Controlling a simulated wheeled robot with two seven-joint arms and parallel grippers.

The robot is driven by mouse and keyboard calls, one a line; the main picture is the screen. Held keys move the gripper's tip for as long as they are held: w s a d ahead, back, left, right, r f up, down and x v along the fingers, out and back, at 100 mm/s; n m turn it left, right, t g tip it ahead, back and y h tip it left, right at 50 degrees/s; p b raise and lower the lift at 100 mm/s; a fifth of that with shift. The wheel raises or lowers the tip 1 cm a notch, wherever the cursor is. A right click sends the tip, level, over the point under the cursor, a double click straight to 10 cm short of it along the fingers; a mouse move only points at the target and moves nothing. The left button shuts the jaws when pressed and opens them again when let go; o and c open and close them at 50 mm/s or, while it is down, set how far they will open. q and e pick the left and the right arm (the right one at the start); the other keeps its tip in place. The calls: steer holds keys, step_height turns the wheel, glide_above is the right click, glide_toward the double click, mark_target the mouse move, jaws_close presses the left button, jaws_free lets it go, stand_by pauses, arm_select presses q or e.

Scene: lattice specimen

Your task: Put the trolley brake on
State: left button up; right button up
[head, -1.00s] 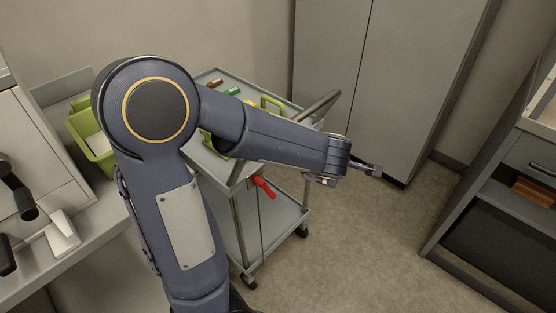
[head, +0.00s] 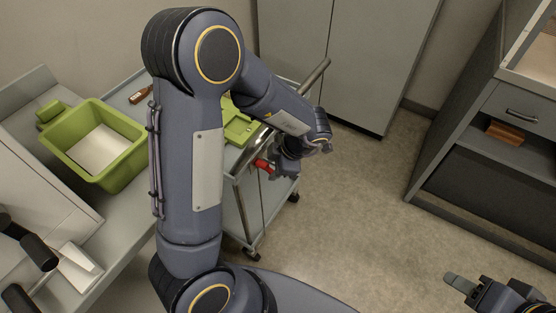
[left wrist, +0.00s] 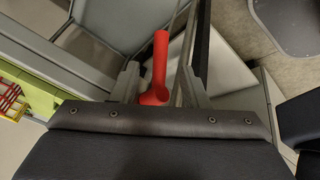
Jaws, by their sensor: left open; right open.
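The grey trolley (head: 254,211) stands behind my left arm, which hides much of it. Its red brake lever (head: 262,164) sticks out at the near end, beside my left gripper (head: 274,172). In the left wrist view the red lever (left wrist: 157,68) stands between the two open fingers of my left gripper (left wrist: 160,88), with a gap on each side. The lever's lower end is close to the palm. My right gripper (head: 470,289) is open and empty at the bottom right, above the floor, far from the trolley.
A green bin (head: 108,178) stands on the worktop at left. A green tray (head: 238,128) lies on the trolley top, partly hidden. Grey cabinets (head: 345,60) stand behind, and a shelf unit (head: 450,165) at right. The floor (head: 355,215) between is clear.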

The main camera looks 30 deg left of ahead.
mark_target(271, 169)
arm_select(q)
steer(key=shift+b+x, duration=0.45)
steer(key=shift+x, duration=1.45)
